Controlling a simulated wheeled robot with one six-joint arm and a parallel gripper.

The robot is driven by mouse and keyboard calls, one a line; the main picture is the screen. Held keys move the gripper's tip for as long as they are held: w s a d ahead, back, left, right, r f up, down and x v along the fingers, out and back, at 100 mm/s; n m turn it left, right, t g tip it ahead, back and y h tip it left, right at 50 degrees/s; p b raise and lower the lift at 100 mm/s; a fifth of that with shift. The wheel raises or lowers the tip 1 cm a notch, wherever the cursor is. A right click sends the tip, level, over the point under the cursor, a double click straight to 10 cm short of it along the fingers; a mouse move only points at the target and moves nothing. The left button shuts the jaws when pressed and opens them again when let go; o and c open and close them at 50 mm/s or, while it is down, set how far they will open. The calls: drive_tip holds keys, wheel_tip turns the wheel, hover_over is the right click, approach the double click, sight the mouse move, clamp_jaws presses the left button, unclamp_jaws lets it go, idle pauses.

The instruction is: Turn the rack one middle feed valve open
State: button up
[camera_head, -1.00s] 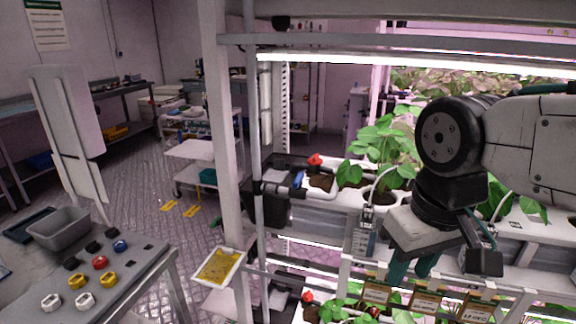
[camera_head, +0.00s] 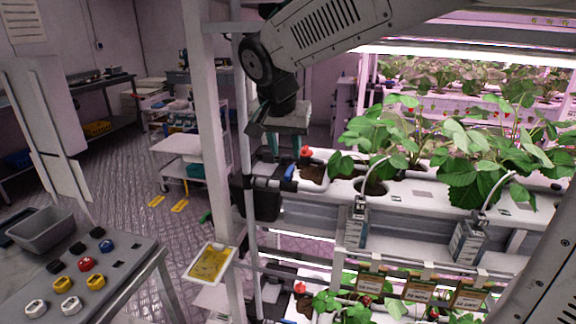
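The middle feed valve shows as a small blue handle (camera_head: 289,173) at the left end of the middle white growing channel (camera_head: 420,200), beside a red cap (camera_head: 305,152). The handle appears tilted, but I cannot tell its exact valve position. My gripper (camera_head: 284,146) points down just above the blue handle, its teal fingers apart with nothing seen between them. I cannot tell whether a finger touches the valve or the red cap. Part of the valve body is hidden behind dark fittings.
The grey rack post (camera_head: 213,150) stands close left of my gripper. Strawberry plants (camera_head: 385,140) grow to its right. A lower channel has another red cap (camera_head: 300,288). A yellow sticky card (camera_head: 210,263) hangs by the post. A bench with colored knobs (camera_head: 120,270) is at lower left.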

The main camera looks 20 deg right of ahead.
sight(289, 170)
drive_tip(key=x, duration=0.6)
drive_tip(key=shift+f, duration=0.3)
clamp_jaws()
